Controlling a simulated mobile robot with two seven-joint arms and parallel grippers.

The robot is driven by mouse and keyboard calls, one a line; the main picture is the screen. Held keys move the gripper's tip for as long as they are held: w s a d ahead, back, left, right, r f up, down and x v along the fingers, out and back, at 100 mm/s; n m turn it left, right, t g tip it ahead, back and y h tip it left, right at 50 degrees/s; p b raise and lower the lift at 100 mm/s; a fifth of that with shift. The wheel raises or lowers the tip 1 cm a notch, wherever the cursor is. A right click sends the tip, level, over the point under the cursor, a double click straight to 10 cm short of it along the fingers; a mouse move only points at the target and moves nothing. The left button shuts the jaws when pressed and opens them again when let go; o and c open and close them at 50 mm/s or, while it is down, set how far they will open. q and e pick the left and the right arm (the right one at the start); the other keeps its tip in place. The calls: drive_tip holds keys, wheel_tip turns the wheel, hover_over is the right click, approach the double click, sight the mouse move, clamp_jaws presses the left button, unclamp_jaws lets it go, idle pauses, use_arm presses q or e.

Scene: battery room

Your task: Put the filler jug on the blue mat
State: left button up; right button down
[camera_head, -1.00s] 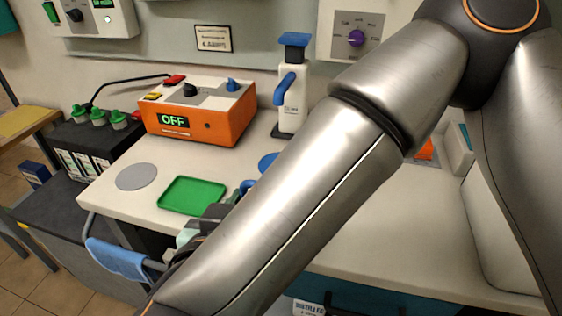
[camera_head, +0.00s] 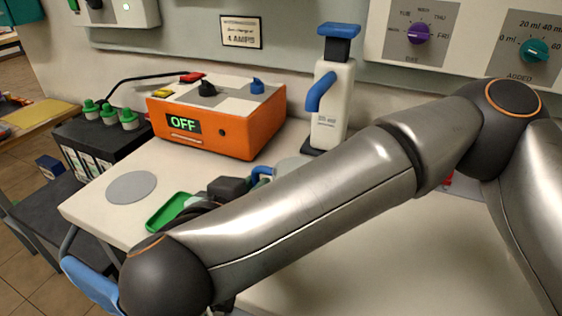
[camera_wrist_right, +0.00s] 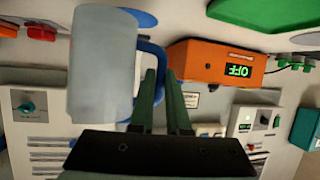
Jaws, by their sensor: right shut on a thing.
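The filler jug is a pale, translucent jug with a blue handle. In the right wrist view the jug (camera_wrist_right: 102,70) is large, and my right gripper (camera_wrist_right: 163,75) is shut on its handle. In the head view only part of the jug (camera_head: 290,167) shows behind my right forearm, with the dark right gripper (camera_head: 232,189) to its left. I cannot tell whether the jug touches the table. My left gripper is not in view.
A green tray (camera_head: 168,212) and a grey disc (camera_head: 131,187) lie on the white table. Behind stand an orange charger (camera_head: 212,135) reading OFF and a white bottle (camera_head: 330,110) with a blue top.

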drive_tip(key=x, duration=0.8)
drive_tip(key=r+x, duration=0.1)
drive_tip(key=x, duration=0.4)
drive_tip(key=shift+w+r, duration=0.15)
drive_tip(key=shift+w, duration=0.05)
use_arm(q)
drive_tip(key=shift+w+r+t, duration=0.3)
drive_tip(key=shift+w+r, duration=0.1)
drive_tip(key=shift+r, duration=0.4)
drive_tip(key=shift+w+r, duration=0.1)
use_arm(e)
drive_tip(key=shift+b, duration=0.3)
drive_tip(key=c, duration=0.9)
unclamp_jaws()
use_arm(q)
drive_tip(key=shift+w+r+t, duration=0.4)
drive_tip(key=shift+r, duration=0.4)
